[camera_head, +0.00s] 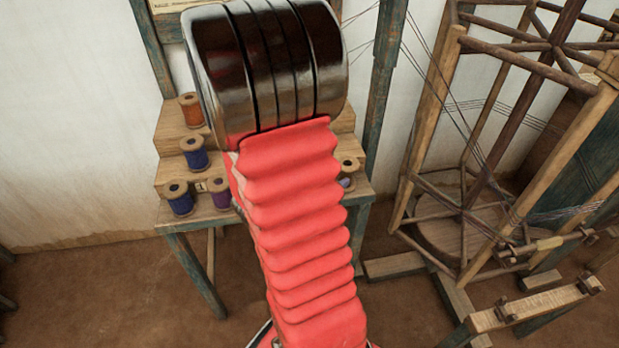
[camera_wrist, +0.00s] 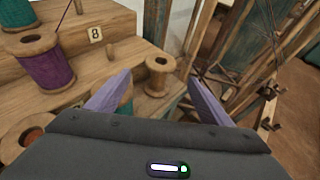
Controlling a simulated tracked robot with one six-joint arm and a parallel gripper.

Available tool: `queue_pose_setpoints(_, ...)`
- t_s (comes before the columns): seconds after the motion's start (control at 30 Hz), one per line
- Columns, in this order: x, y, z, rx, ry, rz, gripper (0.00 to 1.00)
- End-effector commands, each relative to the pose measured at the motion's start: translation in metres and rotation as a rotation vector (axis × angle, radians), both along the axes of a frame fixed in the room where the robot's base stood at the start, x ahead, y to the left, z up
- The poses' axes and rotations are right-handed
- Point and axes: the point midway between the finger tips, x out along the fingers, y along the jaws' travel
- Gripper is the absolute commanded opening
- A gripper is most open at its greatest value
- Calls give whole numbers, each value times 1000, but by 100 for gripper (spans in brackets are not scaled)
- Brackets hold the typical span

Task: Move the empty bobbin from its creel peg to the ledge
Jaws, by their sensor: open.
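A bare wooden bobbin (camera_wrist: 160,75), with no thread that I can see, stands upright on a step of the wooden creel (camera_wrist: 107,20). In the wrist view it appears beyond and between the tips of my open gripper (camera_wrist: 157,80), whose two lilac fingers are spread with nothing held between them. In the head view, a wooden bobbin (camera_head: 349,165) shows just right of my arm and looks like the same one. My arm hides the middle of the creel (camera_head: 178,122) there. I cannot tell which surface is the ledge.
A purple bobbin (camera_wrist: 45,65) stands at left beside a number 8 tag (camera_wrist: 95,34). A teal bobbin (camera_wrist: 126,105) is partly behind the left finger. Orange (camera_head: 191,110) and blue (camera_head: 195,154) bobbins stand on the creel's left. A wooden reel frame (camera_head: 440,130) stands at right.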

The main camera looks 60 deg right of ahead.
Motion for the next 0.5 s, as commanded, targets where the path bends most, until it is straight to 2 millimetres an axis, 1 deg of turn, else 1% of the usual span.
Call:
queue_pose_setpoints(0.27, 0, 1, 1, 0, -7, -5, 74)
queue_pose_setpoints(0.37, 0, 4, 7, 1, -36, -27, 74)
queue_pose_setpoints(0.5, -2, 16, 21, 10, -132, -98, 74)
